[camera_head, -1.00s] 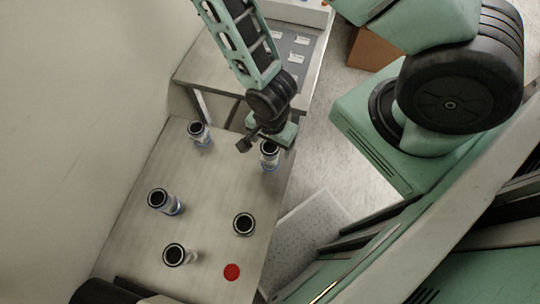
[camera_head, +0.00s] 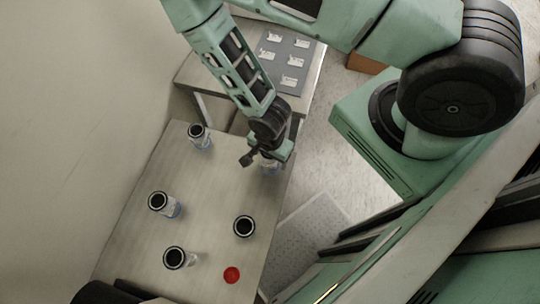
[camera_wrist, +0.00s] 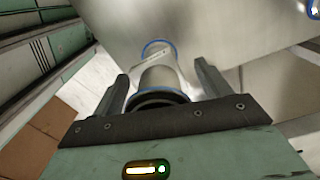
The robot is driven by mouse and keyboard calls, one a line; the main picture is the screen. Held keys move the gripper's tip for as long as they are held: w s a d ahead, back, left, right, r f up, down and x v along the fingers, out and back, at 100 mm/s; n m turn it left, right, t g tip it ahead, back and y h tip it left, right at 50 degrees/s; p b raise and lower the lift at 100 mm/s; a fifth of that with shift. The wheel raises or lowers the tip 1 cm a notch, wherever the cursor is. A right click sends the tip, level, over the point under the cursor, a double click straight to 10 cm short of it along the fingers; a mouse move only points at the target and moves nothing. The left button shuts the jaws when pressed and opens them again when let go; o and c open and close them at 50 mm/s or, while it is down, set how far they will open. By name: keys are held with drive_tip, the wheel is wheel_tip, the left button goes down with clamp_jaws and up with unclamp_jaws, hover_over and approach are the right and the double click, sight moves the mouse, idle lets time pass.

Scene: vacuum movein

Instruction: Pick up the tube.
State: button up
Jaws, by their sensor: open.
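Several tubes with black ring tops stand on the table (camera_head: 200,215). One tube (camera_head: 270,168) is at the table's right edge, mostly hidden by my gripper (camera_head: 262,160) in the head view. In the wrist view, this tube (camera_wrist: 158,75) has a clear body, a blue band and a dark top, and lies between the two fingers of my gripper (camera_wrist: 160,82). The fingers are open, one on either side of it. The other tubes are a back-left one (camera_head: 199,136), a left one (camera_head: 164,204), a front one (camera_head: 177,257) and a right one (camera_head: 244,226).
A red disc (camera_head: 232,275) lies near the table's front right. A second table with a grey panel (camera_head: 287,62) holding several white pieces stands behind. A cardboard box (camera_head: 365,64) is on the floor. A wall (camera_head: 80,110) borders the left side.

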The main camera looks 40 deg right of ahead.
drive_tip(key=shift+c, duration=0.4)
drive_tip(key=c, duration=1.1)
drive_tip(key=shift+r, duration=0.1)
